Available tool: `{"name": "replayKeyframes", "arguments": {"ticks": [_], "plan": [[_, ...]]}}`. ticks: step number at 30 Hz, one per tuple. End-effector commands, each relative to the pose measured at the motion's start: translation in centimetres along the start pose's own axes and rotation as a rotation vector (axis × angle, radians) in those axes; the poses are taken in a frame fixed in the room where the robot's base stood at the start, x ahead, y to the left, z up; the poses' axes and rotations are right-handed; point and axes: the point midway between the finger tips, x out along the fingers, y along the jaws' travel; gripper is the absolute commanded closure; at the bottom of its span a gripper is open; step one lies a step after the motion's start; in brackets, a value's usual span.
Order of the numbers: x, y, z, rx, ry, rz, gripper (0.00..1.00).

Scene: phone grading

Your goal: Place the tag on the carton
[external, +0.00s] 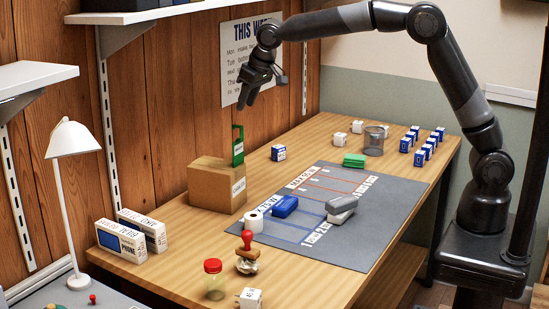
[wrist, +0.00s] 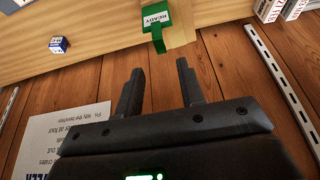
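The green tag (external: 238,150) stands upright at the top right edge of the brown cardboard carton (external: 208,187). In the wrist view the tag (wrist: 158,38) shows a white label reading READY, and it overlaps the carton's edge (wrist: 182,25). I cannot tell exactly how it is supported. My gripper (external: 262,92) is above and slightly right of the tag, apart from it. In the wrist view its two fingers (wrist: 158,80) are spread with nothing between them; the tag is beyond their tips.
A grey mat (external: 395,195) with blue and grey phones lies right of the carton. A blue-white box (external: 278,153) stands behind the mat. White phone boxes (external: 120,240), a lamp (external: 72,140), a red stamp (external: 247,240) and a red-lidded jar (external: 214,280) are nearer the camera.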

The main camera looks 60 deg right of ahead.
Motion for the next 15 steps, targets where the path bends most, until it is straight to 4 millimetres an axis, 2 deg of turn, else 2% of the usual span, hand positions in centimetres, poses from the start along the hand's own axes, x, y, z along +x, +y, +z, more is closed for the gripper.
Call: {"name": "replayKeyframes", "arguments": {"ticks": [10,15], "plan": [[-1.7,0.5,0.3,0.002,0.003,-0.001,0.64],[-5.3,3.2,2.7,0.005,0.012,-0.004,0.64]]}}
